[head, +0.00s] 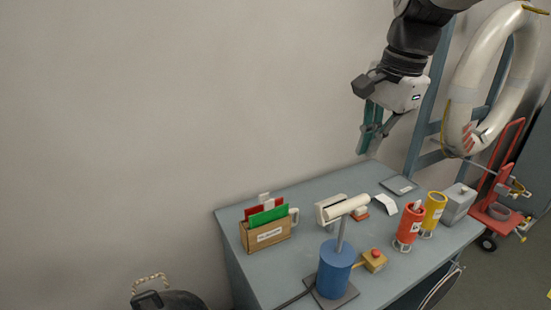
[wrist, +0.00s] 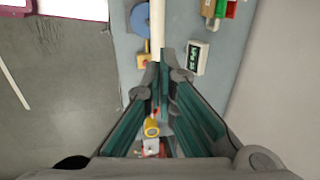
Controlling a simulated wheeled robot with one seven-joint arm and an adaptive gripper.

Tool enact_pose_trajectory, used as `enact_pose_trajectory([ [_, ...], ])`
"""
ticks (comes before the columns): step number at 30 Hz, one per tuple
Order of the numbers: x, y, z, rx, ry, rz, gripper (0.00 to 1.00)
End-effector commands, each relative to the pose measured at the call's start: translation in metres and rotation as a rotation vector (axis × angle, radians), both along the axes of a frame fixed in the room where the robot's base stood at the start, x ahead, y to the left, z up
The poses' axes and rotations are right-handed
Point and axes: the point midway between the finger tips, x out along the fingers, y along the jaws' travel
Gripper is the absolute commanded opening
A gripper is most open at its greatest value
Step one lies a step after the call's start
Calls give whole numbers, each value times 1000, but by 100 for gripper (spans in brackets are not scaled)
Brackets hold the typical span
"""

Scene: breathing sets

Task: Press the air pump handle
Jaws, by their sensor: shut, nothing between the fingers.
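The air pump (head: 335,271) is a blue upright cylinder on a dark base plate, standing near the front of the table. Its cream bar handle (head: 346,207) sits on a grey rod, raised clear of the cylinder. In the wrist view the handle (wrist: 158,25) runs up from just beyond my fingertips, with the blue cylinder (wrist: 139,18) beside it. My gripper (head: 366,143) is shut and empty, with teal fingers, in the air above the table and higher than the handle. My fingers (wrist: 163,68) hide what lies directly below them in the wrist view.
The grey-blue table (head: 290,270) holds a card box (head: 267,234), a red canister (head: 409,228), a yellow canister (head: 432,213), a red button on a yellow box (head: 374,260) and a grey box (head: 457,204). A white ring (head: 466,85) hangs at right. The wall is behind.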

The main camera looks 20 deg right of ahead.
Motion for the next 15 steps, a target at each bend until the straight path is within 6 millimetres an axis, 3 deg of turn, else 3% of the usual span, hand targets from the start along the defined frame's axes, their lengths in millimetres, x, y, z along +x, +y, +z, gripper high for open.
enact_pose_trajectory([
  [4, -2, 1, 9, -2, 1, -1, 0],
  [15, -2, 2, 8, -2, 2, 1, 0],
])
